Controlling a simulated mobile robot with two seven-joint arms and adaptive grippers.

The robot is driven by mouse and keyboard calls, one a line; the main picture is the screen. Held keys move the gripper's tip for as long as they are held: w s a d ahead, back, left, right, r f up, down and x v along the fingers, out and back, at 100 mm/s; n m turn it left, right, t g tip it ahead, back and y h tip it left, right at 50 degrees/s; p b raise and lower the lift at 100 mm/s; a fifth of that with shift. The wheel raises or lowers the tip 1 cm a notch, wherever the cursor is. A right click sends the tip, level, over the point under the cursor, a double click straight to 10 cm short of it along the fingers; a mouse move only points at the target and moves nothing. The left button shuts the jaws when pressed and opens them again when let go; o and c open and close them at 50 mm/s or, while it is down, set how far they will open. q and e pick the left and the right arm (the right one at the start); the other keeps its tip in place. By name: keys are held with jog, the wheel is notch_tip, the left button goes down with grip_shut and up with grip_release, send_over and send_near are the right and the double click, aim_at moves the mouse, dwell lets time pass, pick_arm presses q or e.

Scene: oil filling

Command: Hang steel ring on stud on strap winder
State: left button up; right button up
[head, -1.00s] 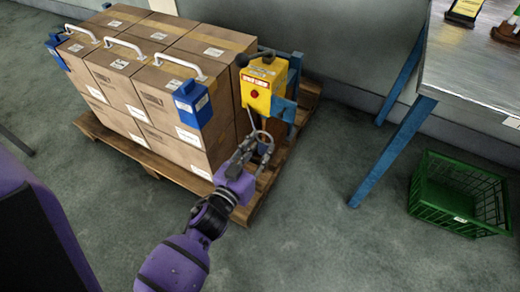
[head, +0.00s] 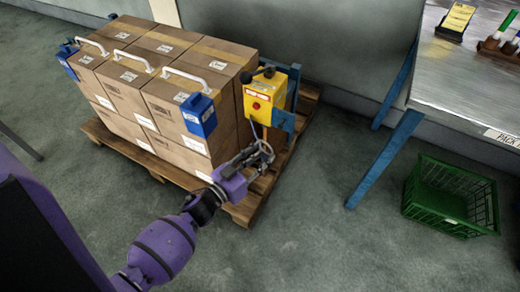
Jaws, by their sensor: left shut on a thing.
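The strap winder (head: 262,92) is a yellow box with a red button and dark knobs on top, fixed to a blue frame at the right end of the pallet load. My left gripper (head: 263,153) is just below the yellow box, in front of the pallet's right end. It is shut on what looks like the thin grey steel ring (head: 266,148), which shows small at the fingertips. A thin light strand hangs under the box, close to the fingers. The stud cannot be made out at this size. My right gripper is not in view.
Cartons (head: 165,95) with white handles and blue corner pieces stand on a wooden pallet (head: 248,207). A steel-topped table (head: 460,80) with blue legs stands at the right. A green crate (head: 450,197) is on the floor below it. The floor between pallet and crate is clear.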

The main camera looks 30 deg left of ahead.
pick_arm(q)
jog(key=shift+w, duration=0.3)
jog(key=b, duration=0.3)
send_near(284, 129)
jog(key=shift+w+d+r, duration=0.5)
jog(key=shift+w+d, duration=0.4)
jog(key=shift+w, duration=0.75)
jog(key=shift+w+f+b, duration=0.1)
jog(key=shift+w+b, duration=0.45)
jog(key=shift+w, duration=0.05)
jog(key=shift+w+f+b, duration=0.35)
jog(key=shift+w+f, duration=0.05)
jog(key=shift+w, duration=0.2)
jog(key=shift+f, duration=0.15)
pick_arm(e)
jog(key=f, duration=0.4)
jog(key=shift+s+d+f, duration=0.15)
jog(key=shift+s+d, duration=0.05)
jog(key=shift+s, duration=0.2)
pick_arm(q)
jog(key=shift+f, duration=0.1)
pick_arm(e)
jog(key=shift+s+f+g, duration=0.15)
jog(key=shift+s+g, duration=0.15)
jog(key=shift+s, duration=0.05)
